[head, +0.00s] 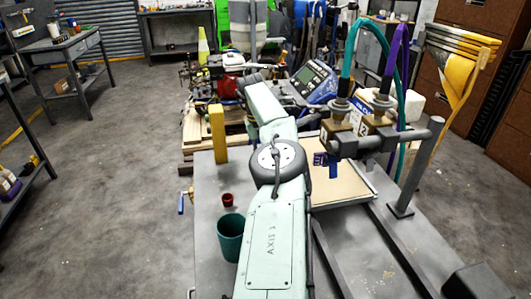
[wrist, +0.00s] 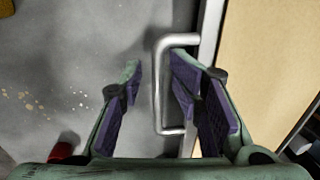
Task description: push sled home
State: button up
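The sled (head: 345,192) is a flat frame with a tan board on it, on the grey bench below the nozzles. Its left part is hidden behind my arm in the head view. In the wrist view the tan board (wrist: 268,62) fills the upper right, with a silver bar handle (wrist: 158,90) on its left edge. My gripper (wrist: 153,64) is open, its purple-padded fingers on either side of the handle bar, the right one between bar and sled. I cannot tell whether either finger touches it.
Two brass nozzles (head: 340,118) with teal and purple hoses hang from a grey pipe frame (head: 418,168) over the sled. Dark rails (head: 402,252) run toward the front. A teal cup (head: 230,238), a small red cup (head: 228,200) and a yellow block (head: 218,134) stand left of my arm.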

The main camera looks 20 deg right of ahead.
jog(key=shift+r, duration=0.1)
notch_tip(320, 180, up, 7)
jog(key=a, duration=0.1)
jog(key=shift+a+r, duration=0.15)
jog(key=shift+a, duration=0.05)
dwell(0.4)
